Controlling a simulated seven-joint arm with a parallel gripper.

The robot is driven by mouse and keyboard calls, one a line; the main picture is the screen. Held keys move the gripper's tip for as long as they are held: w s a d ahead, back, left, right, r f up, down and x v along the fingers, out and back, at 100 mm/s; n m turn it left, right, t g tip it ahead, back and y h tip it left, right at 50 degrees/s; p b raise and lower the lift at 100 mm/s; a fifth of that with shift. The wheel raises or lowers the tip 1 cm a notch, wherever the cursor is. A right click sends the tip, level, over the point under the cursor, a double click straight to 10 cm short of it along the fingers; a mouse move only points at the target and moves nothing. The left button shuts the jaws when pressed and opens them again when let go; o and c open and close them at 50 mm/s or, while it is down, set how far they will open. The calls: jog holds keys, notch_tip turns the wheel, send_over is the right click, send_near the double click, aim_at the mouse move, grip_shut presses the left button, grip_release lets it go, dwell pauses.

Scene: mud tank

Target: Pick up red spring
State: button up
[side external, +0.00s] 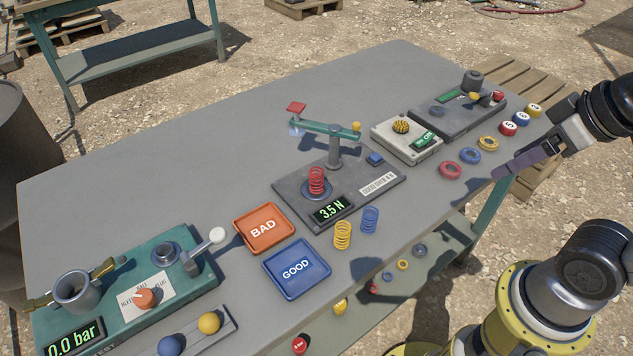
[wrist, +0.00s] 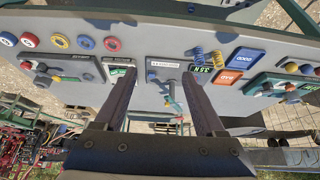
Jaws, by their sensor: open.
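The red spring (side external: 317,181) stands upright on the round seat of the grey force tester (side external: 381,188), in the middle of the table. The tester's green lever arm (side external: 325,130) passes above and behind it, with a red pad at its far end. The tester display reads 3.5 N. My gripper (side external: 516,164) is open and empty, at the right side of the table, well away from the spring. In the wrist view its two fingers (wrist: 160,78) are spread apart, with the tester (wrist: 156,63) beyond them. I cannot make out the red spring there.
A yellow spring (side external: 343,235) and a blue spring (side external: 370,219) stand in front of the tester. An orange BAD tray (side external: 245,221) and a blue GOOD tray (side external: 273,286) lie to its left. The table's back left is clear.

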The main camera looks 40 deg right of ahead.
dwell(0.3)
jog(key=w+r+n, duration=0.7)
jog(key=r+n, duration=0.1)
jog(key=n+g, duration=0.6)
jog(key=n, duration=0.5)
send_over(316, 176)
jog(key=f, duration=2)
jog(key=shift+w+d+f, duration=0.1)
jog(key=shift+d+f, duration=0.15)
jog(key=shift+f, duration=0.15)
jog(key=shift+a+f, duration=0.15)
jog(key=shift+f, duration=1.45)
jog(key=shift+a+f, duration=0.1)
jog(key=shift+f, duration=1.45)
grip_shut()
